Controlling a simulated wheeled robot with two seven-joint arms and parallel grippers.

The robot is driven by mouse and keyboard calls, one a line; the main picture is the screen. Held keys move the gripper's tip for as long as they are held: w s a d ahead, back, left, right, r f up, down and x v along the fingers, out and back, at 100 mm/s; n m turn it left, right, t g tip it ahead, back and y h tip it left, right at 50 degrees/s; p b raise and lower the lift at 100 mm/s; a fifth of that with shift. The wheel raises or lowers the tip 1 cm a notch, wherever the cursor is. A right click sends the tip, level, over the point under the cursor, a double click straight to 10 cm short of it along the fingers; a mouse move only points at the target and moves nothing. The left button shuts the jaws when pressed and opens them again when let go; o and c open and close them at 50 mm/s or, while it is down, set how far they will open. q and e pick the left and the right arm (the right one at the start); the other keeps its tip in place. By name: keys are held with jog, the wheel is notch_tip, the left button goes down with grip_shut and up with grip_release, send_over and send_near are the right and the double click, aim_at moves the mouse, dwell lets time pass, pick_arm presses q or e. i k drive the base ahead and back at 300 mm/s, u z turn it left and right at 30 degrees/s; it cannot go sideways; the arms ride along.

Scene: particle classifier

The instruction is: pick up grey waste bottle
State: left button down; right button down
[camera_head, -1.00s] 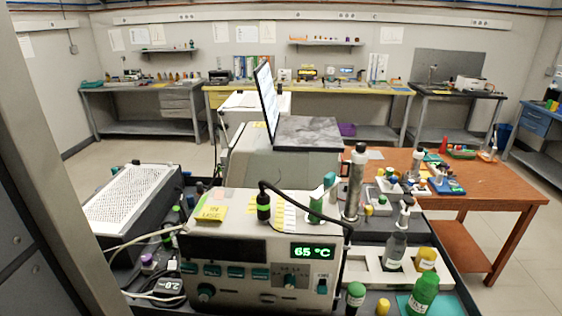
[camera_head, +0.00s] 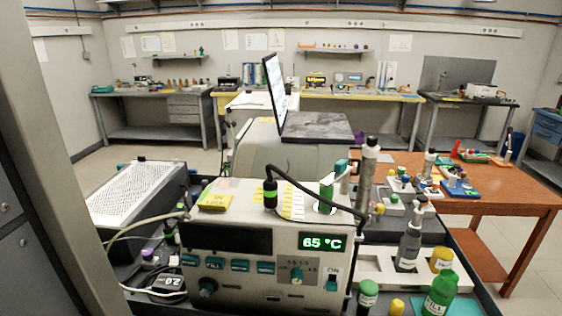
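Neither of my grippers is in view.
A machine (camera_head: 262,247) showing 65 °C fills the centre, with a black cable looping over its top. A tall metal cylinder (camera_head: 367,180) stands behind the grey bottle. A green-capped vial (camera_head: 367,296) stands in front. An orange table (camera_head: 500,198) with small items is at right.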

aim_at(410, 244)
jog(key=u, duration=2.2)
jog(key=k, duration=1.35)
jog(key=z, duration=1.75)
